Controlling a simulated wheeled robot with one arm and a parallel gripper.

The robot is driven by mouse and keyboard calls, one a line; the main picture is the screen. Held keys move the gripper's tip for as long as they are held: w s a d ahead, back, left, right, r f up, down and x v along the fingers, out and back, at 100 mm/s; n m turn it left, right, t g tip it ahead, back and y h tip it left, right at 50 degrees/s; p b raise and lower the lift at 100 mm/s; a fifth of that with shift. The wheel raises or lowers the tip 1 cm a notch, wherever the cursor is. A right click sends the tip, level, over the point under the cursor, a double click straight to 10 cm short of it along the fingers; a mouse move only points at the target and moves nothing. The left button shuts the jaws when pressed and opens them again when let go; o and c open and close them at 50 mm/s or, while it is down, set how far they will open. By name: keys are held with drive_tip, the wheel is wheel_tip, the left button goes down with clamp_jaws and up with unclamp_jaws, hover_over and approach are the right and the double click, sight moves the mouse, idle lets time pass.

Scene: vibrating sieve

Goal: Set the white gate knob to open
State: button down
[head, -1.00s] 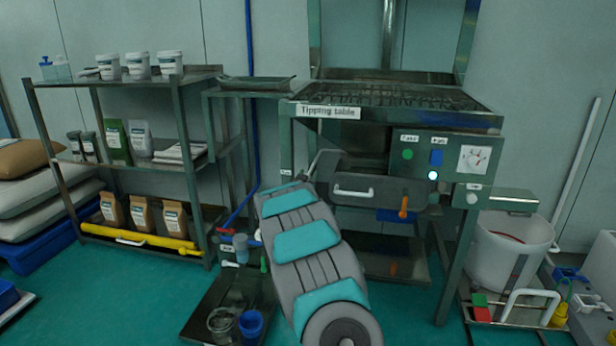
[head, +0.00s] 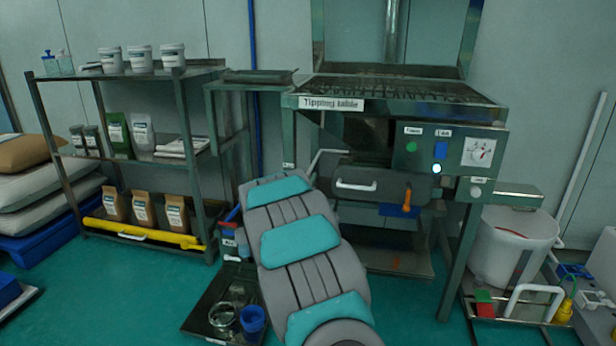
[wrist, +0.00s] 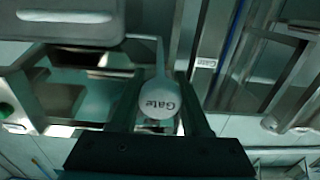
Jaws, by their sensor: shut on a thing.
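The white gate knob (wrist: 159,101) is round, bears the word "Gate", and has a narrow pointer toward the top of the wrist view. My gripper (wrist: 160,82) has one finger on each side of it and is shut on it. In the head view my arm hides the knob and the gripper. The knob sits on the tipping table machine (head: 400,112), on its left side. A small pale label (wrist: 207,62) is right of the knob in the wrist view; I cannot read it surely.
The machine's front has a drawer with a white handle (head: 356,185), an orange handle (head: 407,201), a green button (head: 411,147) and a dial (head: 478,152). A shelf rack (head: 185,130) stands at left. A floor tray with jars (head: 206,318) lies below my arm.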

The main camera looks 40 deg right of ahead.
drive_tip(key=shift+s+a, duration=0.1)
drive_tip(key=shift+a, duration=0.05)
drive_tip(key=shift+c, duration=2.1)
unclamp_jaws()
drive_tip(key=v, duration=0.7)
drive_tip(key=shift+s+a, duration=0.25)
